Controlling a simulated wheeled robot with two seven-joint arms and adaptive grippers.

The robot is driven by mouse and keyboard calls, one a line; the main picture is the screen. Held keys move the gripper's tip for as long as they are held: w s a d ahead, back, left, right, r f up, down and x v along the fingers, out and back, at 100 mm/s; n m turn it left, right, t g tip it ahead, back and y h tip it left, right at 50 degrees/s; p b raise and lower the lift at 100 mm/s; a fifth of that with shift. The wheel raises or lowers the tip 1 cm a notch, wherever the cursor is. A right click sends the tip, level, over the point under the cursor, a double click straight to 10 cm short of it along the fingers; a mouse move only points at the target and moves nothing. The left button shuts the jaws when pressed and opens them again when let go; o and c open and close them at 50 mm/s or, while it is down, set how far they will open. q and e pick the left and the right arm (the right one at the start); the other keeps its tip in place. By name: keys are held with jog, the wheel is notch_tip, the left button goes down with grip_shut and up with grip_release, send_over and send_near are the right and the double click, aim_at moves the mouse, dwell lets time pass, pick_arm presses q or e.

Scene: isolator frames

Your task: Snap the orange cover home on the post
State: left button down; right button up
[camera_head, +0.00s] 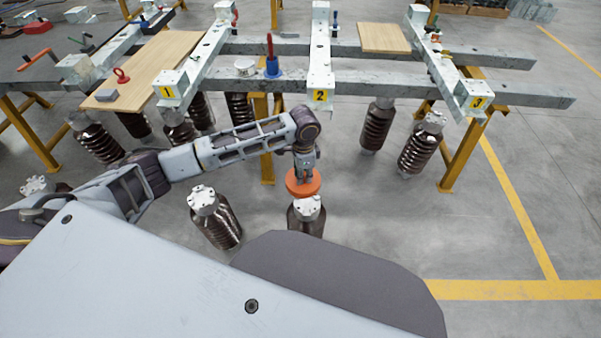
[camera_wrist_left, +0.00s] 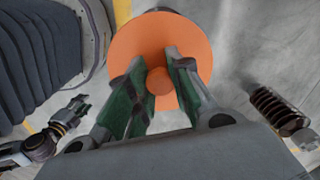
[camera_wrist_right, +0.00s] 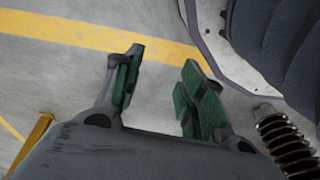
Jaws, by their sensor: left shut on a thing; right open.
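The orange cover (camera_head: 299,190) is a round disc with a small central knob. My left gripper (camera_head: 305,176) is shut on that knob, which shows between the green-padded fingers in the left wrist view (camera_wrist_left: 159,80). A brown ribbed post (camera_head: 305,224) with a pale metal cap stands just below the cover in the head view. The cap is partly overlapped by the cover; whether they touch, I cannot tell. The cover hides most of what lies beneath it in the left wrist view. My right gripper (camera_wrist_right: 163,65) is open and empty above the floor.
Another ribbed post (camera_head: 222,225) stands close to the left. A steel frame with tags 1, 2 and 3 (camera_head: 320,96) runs across the back, with wooden boards (camera_head: 150,70) and tools on it. Open floor with yellow lines (camera_head: 510,290) lies to the right.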

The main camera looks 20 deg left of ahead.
pick_arm(q)
jog(key=f+b, duration=0.1)
jog(key=f+m, duration=0.1)
jog(key=d+f+m+b, duration=0.1)
jog(key=f, duration=0.1)
jog(key=shift+w+b, duration=0.25)
jog(key=shift+b, duration=0.05)
jog(key=shift+w+d+f+m+b, duration=0.1)
jog(key=shift+d+f+m+b, duration=0.2)
jog(key=shift+f+m+b, duration=0.45)
pick_arm(e)
notch_tip(320, 180, up, 5)
jog(key=w+a, duration=0.1)
jog(key=w, duration=0.1)
jog(key=shift+w+a+r, duration=0.15)
jog(key=shift+w+r, duration=0.05)
jog(key=shift+w, duration=0.05)
pick_arm(q)
jog(key=shift+f, duration=0.1)
pick_arm(e)
jog(key=shift+f, duration=0.15)
